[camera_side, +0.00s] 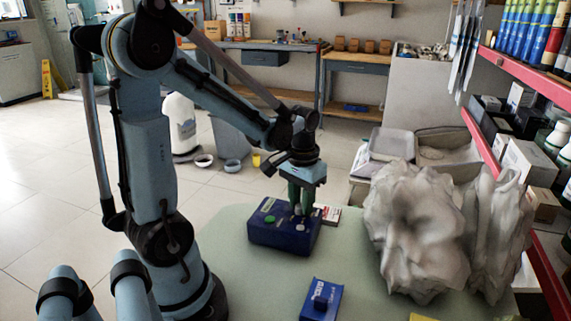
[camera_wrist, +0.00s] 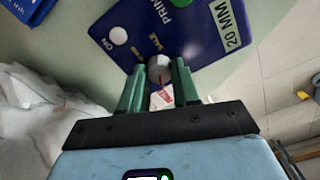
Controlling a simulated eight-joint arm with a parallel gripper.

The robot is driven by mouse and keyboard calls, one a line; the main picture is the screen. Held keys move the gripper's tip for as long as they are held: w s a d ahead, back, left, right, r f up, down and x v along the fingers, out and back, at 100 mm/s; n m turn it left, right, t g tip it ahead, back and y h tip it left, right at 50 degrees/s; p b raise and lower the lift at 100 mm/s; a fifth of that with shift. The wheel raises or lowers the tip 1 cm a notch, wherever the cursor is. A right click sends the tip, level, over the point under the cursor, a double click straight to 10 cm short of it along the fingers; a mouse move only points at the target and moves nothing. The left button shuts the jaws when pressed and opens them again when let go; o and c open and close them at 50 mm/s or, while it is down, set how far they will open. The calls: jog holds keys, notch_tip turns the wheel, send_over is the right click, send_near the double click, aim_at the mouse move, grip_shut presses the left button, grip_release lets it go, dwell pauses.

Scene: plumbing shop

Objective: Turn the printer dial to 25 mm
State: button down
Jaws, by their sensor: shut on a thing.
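The printer is a dark blue box (camera_side: 268,236) on the pale green table, with a green button on its top in the side view. The wrist view shows its blue face (camera_wrist: 185,30), printed lettering beginning "PRIN", a white knob beside "ON", and a label reading "20 MM" (camera_wrist: 229,22). The round grey dial (camera_wrist: 160,68) carries a red pointer mark. My gripper (camera_side: 300,207) points down over the printer's right part. Its two green fingers (camera_wrist: 158,79) are shut on the dial, one on each side. The fingers partly hide the dial, and the side view barely shows it.
A smaller blue box (camera_side: 322,300) stands on the table in front, apart from the printer. A small white and red box (camera_side: 331,214) lies just behind the printer. Large crumpled grey-white wrapping (camera_side: 415,235) fills the table's right. Bare table (camera_side: 250,295) shows left of the smaller box.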

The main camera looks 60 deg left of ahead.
aim_at(301, 205)
jog(key=shift+m, duration=0.3)
jog(key=m, duration=1.1)
jog(key=shift+m, duration=0.3)
dwell(0.3)
jog(key=c, duration=0.8)
grip_release()
jog(key=shift+r, duration=6.05)
